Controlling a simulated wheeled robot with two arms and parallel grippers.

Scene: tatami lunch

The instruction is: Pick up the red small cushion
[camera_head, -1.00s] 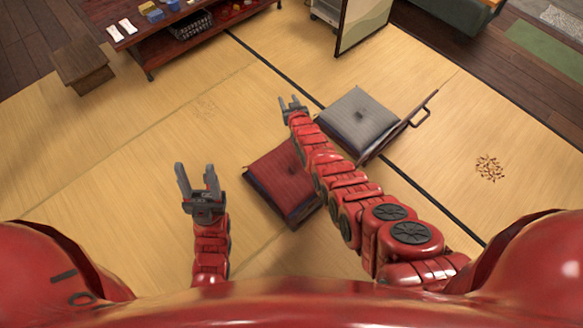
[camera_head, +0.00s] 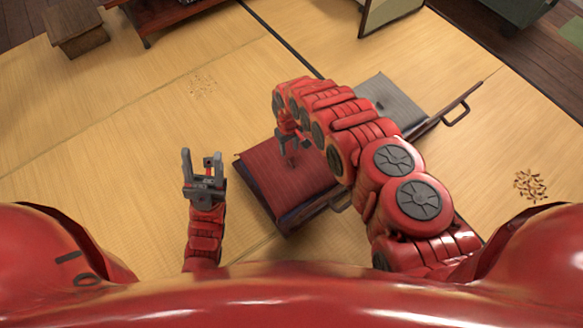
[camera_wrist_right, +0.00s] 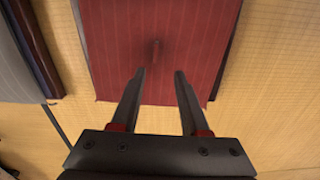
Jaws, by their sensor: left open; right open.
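The red small cushion (camera_head: 272,178) lies flat on a dark base on the tatami, in the middle of the head view. My right gripper (camera_head: 287,152) hangs over the cushion's far part, partly hidden by its own arm. In the right wrist view the cushion (camera_wrist_right: 158,45) fills the top middle, with a small tuft at its centre. The open fingers of my right gripper (camera_wrist_right: 158,75) show in front of it with nothing between them but the cushion below; contact cannot be told. My left gripper (camera_head: 203,160) is open and empty, left of the cushion, pointing away from me.
A grey cushion (camera_head: 385,98) lies behind my right arm, with a dark handled frame (camera_head: 455,105) beside it. A wooden stool (camera_head: 75,30) and a low table (camera_head: 165,15) stand at the far left.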

